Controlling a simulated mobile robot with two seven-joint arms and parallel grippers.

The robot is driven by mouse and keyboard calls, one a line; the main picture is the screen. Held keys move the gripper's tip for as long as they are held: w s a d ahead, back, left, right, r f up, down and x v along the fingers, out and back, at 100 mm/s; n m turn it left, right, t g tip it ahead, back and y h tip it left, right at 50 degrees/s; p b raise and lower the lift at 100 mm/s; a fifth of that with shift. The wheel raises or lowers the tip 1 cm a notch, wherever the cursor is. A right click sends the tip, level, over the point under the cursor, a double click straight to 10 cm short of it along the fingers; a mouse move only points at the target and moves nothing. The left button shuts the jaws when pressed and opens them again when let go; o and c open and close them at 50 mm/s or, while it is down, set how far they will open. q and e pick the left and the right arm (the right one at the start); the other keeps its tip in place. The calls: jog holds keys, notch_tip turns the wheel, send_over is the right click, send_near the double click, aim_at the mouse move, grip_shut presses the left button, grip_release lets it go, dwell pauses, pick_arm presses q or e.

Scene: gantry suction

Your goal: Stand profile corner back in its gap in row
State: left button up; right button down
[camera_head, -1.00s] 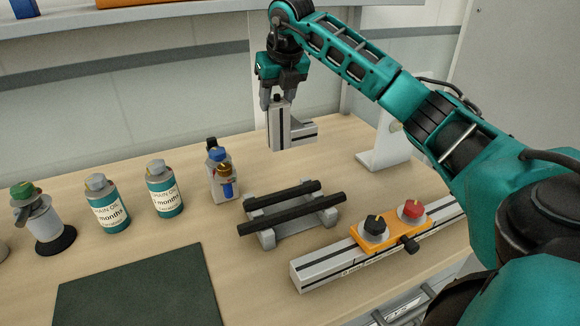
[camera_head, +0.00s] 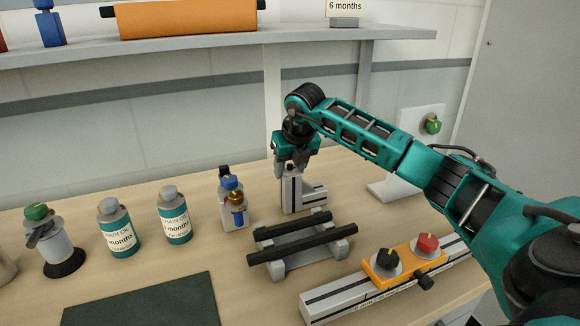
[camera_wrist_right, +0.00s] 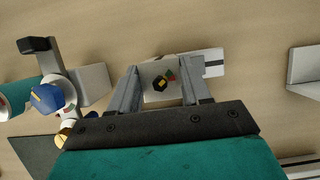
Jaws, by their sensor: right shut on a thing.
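The profile corner (camera_head: 291,196) is a silver L-shaped piece with dark slots. My right gripper (camera_head: 290,169) is shut on the top of its upright leg. The corner is upright, with its short leg pointing right, at the table surface or just above it; I cannot tell if it touches. In the right wrist view its top end (camera_wrist_right: 160,82) shows between the two fingers. It is in the row, between the small valve unit (camera_head: 233,204) on the left and a white bracket stand (camera_head: 392,188) on the right. My left gripper is not in view.
Two chain oil bottles (camera_head: 118,230) (camera_head: 174,214) and a green-capped dispenser (camera_head: 50,244) continue the row leftward. A rack with black bars (camera_head: 300,241) stands close in front. A rail with an orange block (camera_head: 404,262) lies front right. A dark mat (camera_head: 145,304) lies front left.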

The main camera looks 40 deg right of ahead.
jog(key=c, duration=1)
grip_release()
jog(key=shift+f, duration=0.15)
jog(key=o, duration=0.5)
jog(key=v, duration=1.2)
jog(key=shift+r, duration=0.25)
